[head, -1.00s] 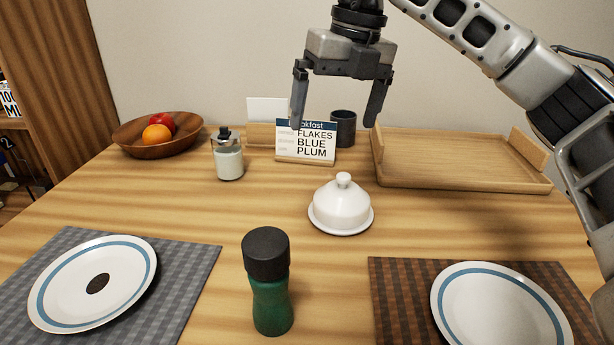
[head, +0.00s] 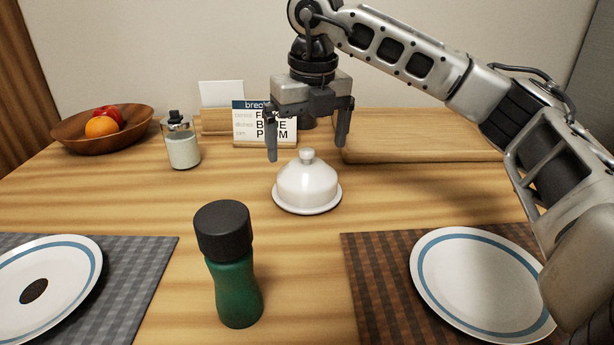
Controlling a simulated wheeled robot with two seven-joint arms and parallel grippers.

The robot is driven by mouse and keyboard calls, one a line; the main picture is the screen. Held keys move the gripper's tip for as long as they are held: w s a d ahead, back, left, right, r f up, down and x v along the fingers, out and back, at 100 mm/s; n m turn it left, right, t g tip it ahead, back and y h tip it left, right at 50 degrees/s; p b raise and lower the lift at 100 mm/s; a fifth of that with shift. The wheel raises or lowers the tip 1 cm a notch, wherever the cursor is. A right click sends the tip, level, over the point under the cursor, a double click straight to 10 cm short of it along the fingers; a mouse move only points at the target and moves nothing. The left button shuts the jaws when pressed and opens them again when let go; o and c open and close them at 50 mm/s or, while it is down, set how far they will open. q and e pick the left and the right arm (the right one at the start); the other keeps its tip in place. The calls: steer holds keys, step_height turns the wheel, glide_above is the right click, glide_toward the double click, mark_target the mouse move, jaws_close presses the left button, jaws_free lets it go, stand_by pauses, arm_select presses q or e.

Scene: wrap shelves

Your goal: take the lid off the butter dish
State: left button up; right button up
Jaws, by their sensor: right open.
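The white butter dish stands on the wooden table, its domed lid (head: 307,184) with a round knob sitting on the dish base (head: 284,207). My right gripper (head: 306,152) is open and points down, its two fingers apart to the left and right of the knob in the picture. The fingertips show at about knob height. I cannot tell whether they are level with the knob in depth or still behind it. No contact shows. My left gripper is not in view.
A green shaker with a dark cap (head: 234,290) stands in front of the dish. Behind are a breakfast card (head: 262,122), a glass jar (head: 182,150), a fruit bowl (head: 75,139) and a wooden tray (head: 430,148). Plates (head: 430,290) lie on mats at both front sides.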

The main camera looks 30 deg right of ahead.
mark_target(307, 150)
steer(key=f, duration=0.3)
steer(key=shift+w+f+b, duration=0.15)
steer(key=shift+w+b, duration=0.05)
steer(key=shift+b, duration=0.1)
steer(key=c, duration=1.1)
steer(key=shift+c, duration=0.2)
steer(key=shift+s+f, duration=0.1)
